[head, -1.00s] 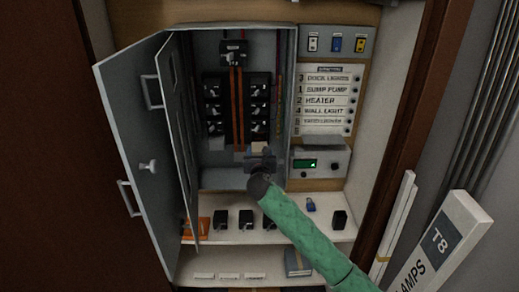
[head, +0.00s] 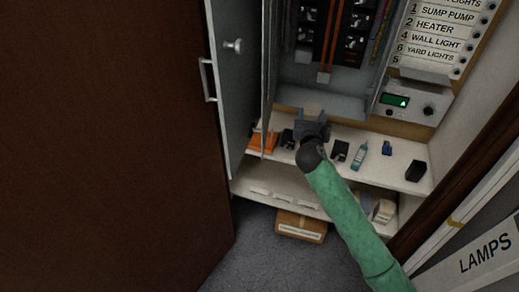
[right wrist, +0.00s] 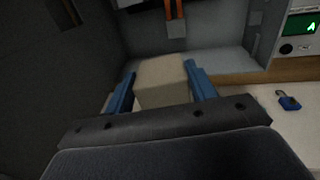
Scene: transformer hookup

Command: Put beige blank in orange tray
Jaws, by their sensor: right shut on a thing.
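My right gripper (head: 312,117) is over the upper shelf, in front of the open grey cabinet. In the right wrist view its blue fingers are shut on the beige blank (right wrist: 162,82), a pale block held between them. In the head view the blank cannot be made out behind the gripper. The orange tray (head: 262,142) is on the upper shelf, left of my gripper and partly hidden by the cabinet door edge. My left gripper is not in view.
Black blocks (head: 340,151), a teal bottle-like item (head: 360,154) and a blue padlock (head: 387,148) stand on the upper shelf. The open inner door (head: 270,75) hangs close to the tray. A cardboard box (head: 301,227) lies on the floor below.

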